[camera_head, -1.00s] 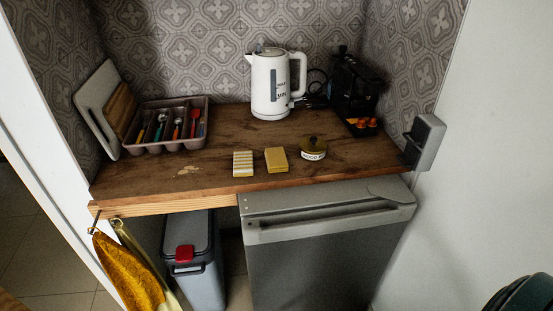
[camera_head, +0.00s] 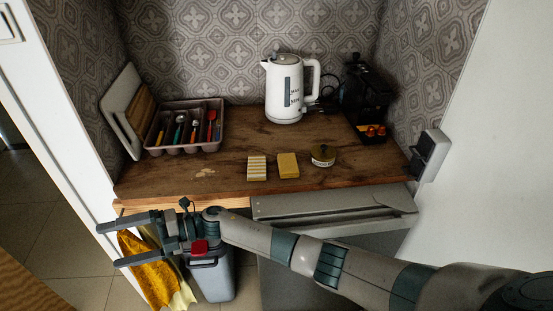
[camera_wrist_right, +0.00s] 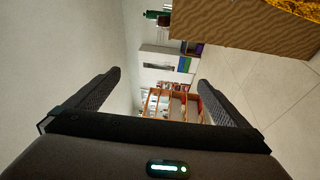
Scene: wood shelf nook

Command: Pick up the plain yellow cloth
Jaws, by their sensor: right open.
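A plain yellow folded cloth (camera_head: 288,165) lies flat near the front edge of the wooden counter (camera_head: 225,180), just right of a yellow-and-white striped one (camera_head: 257,168). My right gripper (camera_head: 107,245) is open and empty at the lower left, below the counter's front left corner and well away from the plain yellow cloth. Its two fingers point left, over hanging mustard and pale yellow towels (camera_head: 150,277) that it partly hides. The right wrist view shows the spread fingers (camera_wrist_right: 159,76) with nothing between them. My left gripper is not in view.
A round tin (camera_head: 323,156) sits right of the plain yellow cloth. A white kettle (camera_head: 285,92), black coffee machine (camera_head: 366,103) and cutlery tray (camera_head: 184,128) stand behind. My right arm crosses before the grey appliance (camera_head: 340,205). A grey bin (camera_head: 214,275) stands below.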

